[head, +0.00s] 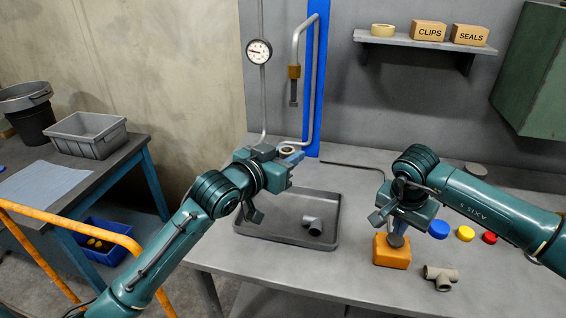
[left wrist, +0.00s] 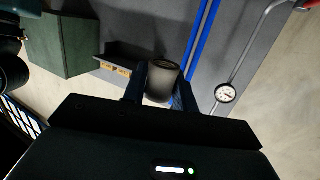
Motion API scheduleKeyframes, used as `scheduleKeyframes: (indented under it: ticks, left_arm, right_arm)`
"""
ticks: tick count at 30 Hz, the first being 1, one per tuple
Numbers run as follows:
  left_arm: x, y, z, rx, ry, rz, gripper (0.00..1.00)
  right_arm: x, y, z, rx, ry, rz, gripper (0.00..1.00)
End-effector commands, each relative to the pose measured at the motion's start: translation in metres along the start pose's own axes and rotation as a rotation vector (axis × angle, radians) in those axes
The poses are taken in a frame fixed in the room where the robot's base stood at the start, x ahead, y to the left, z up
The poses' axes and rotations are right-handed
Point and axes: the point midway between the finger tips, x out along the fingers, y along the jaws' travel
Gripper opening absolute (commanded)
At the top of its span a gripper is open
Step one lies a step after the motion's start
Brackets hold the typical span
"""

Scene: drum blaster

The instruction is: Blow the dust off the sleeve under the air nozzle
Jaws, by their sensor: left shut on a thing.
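My left gripper (head: 289,154) is shut on the sleeve (head: 287,150), a short hollow cylinder. In the left wrist view the sleeve (left wrist: 162,80) looks grey-brown and sits between the two fingers. The air nozzle (head: 294,92) hangs from a bent grey pipe with a brass fitting (head: 294,72). In the head view it appears above the sleeve, with a gap between them. My right gripper (head: 396,226) is just above an orange block (head: 391,256) with a dark round top (head: 396,240). Whether they touch and how its fingers stand is unclear.
A dark tray (head: 264,229) holding a grey pipe fitting (head: 313,225) lies below my left arm. A tee fitting (head: 441,277) and blue, yellow and red caps (head: 465,233) lie on the right of the bench. A pressure gauge (head: 259,51) hangs behind.

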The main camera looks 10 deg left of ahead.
Motion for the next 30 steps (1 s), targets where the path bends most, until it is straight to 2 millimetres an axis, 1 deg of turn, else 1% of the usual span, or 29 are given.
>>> scheduleKeyframes:
  ticks: [6, 15, 21, 30]
  left_arm:
    - [0.021, -0.009, -0.004, 0.000, 0.002, -0.001, 0.03]
    - [0.044, -0.019, -0.008, 0.000, 0.003, 0.000, 0.03]
    - [0.051, -0.022, -0.009, 0.001, 0.003, -0.001, 0.03]
    - [0.053, -0.023, -0.009, 0.001, 0.003, 0.000, 0.03]
  right_arm:
    - [0.000, 0.000, 0.000, 0.000, 0.000, 0.000, 0.00]
    - [0.000, 0.000, 0.000, 0.000, 0.000, 0.000, 0.00]
    - [0.000, 0.000, 0.000, 0.000, 0.000, 0.000, 0.00]
    - [0.000, 0.000, 0.000, 0.000, 0.000, 0.000, 0.00]
